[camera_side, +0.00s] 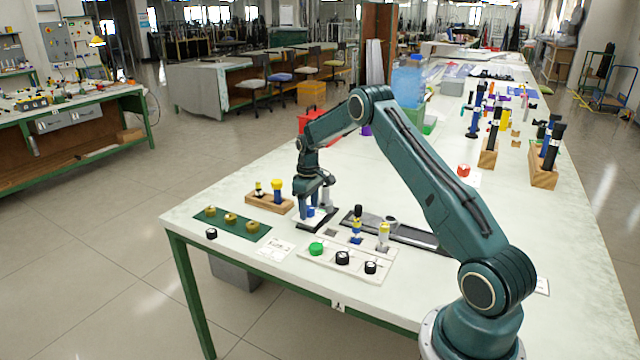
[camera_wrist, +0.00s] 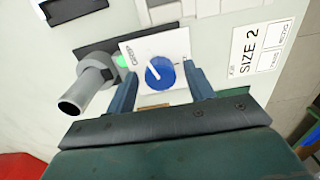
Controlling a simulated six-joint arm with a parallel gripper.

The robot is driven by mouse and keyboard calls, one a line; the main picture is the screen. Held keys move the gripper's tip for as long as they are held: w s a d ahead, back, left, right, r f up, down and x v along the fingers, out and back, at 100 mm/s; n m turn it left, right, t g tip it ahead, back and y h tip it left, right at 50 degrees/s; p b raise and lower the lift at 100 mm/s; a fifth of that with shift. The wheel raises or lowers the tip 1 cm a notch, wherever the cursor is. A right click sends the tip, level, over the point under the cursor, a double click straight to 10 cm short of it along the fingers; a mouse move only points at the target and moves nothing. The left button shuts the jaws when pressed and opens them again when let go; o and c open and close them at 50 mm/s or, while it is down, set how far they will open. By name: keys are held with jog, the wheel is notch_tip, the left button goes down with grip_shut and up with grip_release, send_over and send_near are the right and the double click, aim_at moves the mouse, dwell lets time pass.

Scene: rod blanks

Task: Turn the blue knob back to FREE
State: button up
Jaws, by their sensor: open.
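The blue knob (camera_wrist: 160,74) sits on a white plate (camera_wrist: 172,44) and carries a white pointer line. In the wrist view the pointer runs from its middle toward the upper left. The plate's small print is too small to read. My gripper (camera_wrist: 158,72) is open, with one finger on each side of the knob; whether they touch it I cannot tell. In the side view my gripper (camera_side: 309,207) points down over the plate, and the blue knob (camera_side: 310,212) shows between the fingers. A grey cylindrical fixture (camera_wrist: 88,91) stands beside the plate, with a green spot (camera_wrist: 123,60) near it.
A SIZE 2 card (camera_wrist: 262,46) lies nearby. In the side view, a green board (camera_side: 241,229) with brass rings and a wooden block (camera_side: 266,204) are left. A pale rack (camera_side: 322,259) and dark tray (camera_side: 415,236) lie to the right.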

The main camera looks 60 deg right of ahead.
jog(key=shift+c, duration=0.2)
jog(key=c, duration=0.9)
jog(key=shift+c, duration=0.2)
jog(key=shift+m, duration=0.3)
jog(key=m, duration=1)
jog(key=shift+m, duration=0.3)
jog(key=m, duration=0.5)
jog(key=shift+d, duration=0.1)
jog(key=m, duration=0.5)
jog(key=shift+m, duration=0.3)
